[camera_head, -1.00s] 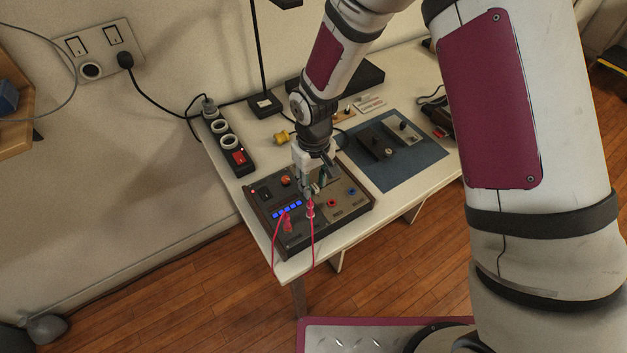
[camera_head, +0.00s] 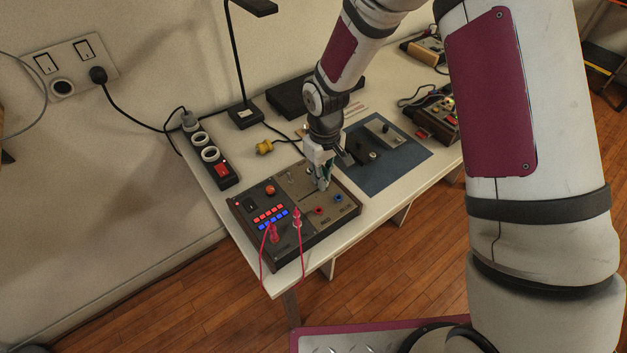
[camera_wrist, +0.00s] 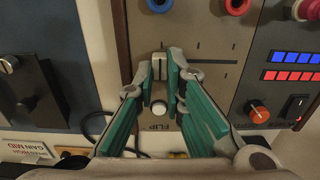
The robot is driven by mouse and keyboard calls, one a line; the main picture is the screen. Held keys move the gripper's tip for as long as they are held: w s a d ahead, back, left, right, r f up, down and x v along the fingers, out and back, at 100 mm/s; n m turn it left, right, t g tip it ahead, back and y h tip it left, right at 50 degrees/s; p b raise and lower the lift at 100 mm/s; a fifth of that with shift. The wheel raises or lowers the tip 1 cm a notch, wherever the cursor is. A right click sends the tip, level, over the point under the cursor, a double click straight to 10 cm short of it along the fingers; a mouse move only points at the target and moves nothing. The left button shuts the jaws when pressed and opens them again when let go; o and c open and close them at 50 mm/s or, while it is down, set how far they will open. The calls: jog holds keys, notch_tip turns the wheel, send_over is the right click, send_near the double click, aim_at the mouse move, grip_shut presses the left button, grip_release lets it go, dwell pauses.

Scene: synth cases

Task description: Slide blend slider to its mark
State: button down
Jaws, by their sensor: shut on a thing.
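The control box (camera_head: 327,227) with the slider sits at the near end of the white table. In the wrist view, the pale slider cap (camera_wrist: 159,66) is between the teal fingertips of my gripper (camera_wrist: 161,70). My gripper is shut on it. The dark slot (camera_wrist: 212,62) runs to the right from the cap, with several short tick marks beside it. The cap is at the left end of the visible scale. Which tick is the mark, I cannot tell. In the head view, my gripper (camera_head: 323,187) is down on the box's far right part and hides the cap.
A white button (camera_wrist: 159,108) labelled FLIP lies between my fingers. Red and blue sockets (camera_head: 338,198) and pink leads (camera_head: 299,235) are on the box's near side. A power strip (camera_head: 213,160) stands at left. A blue mat (camera_head: 405,172) lies at right.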

jog(key=shift+w+d, duration=0.15)
jog(key=c, duration=1.6)
grip_release()
jog(key=shift+c, duration=0.2)
notch_tip(320, 180, up, 12)
jog(key=shift+r, duration=0.1)
